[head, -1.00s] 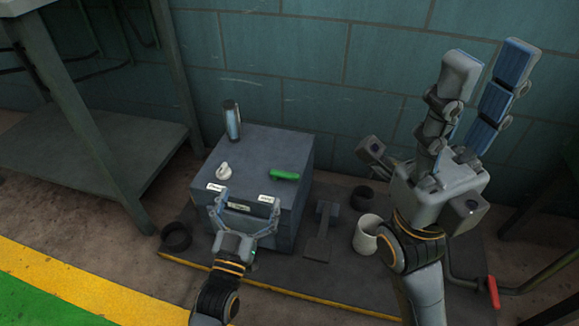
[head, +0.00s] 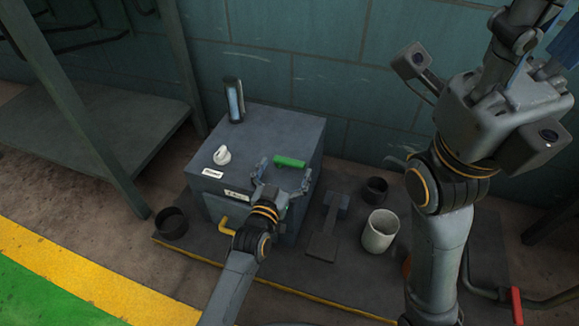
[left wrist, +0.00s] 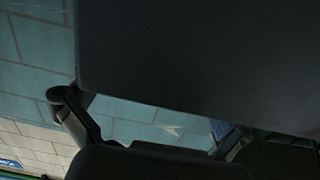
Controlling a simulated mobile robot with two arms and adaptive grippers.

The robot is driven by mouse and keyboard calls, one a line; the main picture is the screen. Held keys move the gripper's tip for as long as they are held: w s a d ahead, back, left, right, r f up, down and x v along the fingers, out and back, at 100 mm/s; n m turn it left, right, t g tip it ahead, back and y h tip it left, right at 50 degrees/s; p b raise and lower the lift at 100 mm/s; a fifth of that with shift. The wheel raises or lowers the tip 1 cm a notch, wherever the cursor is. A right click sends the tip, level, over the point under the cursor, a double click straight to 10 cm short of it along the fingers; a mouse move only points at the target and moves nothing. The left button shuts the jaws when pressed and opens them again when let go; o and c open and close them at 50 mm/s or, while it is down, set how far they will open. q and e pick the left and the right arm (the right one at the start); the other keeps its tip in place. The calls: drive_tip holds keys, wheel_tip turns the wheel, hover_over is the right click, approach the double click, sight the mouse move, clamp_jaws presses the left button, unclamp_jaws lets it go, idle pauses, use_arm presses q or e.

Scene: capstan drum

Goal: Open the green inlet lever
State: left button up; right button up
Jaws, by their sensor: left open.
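The green lever (head: 289,162) lies on the top of a dark grey box (head: 270,125), near its right front part. My left gripper (head: 284,175) is open at the front edge of the box, its fingertips just in front of the lever and either side of its near end. I cannot tell whether a finger touches the lever. In the left wrist view, my left fingers (left wrist: 155,125) are spread before a large dark surface, and the lever does not show. My right gripper (head: 520,80) is raised at the upper right; its fingertips are cut off by the frame.
A white knob (head: 222,156) and a blue-grey cylinder (head: 234,100) stand on the box. A yellow handle (head: 226,226) sticks out of its front. A red-tipped handle (head: 516,305) is at lower right.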

use_arm(q)
drive_tip(key=shift+b+x, duration=0.5)
drive_tip(key=shift+x, duration=0.95)
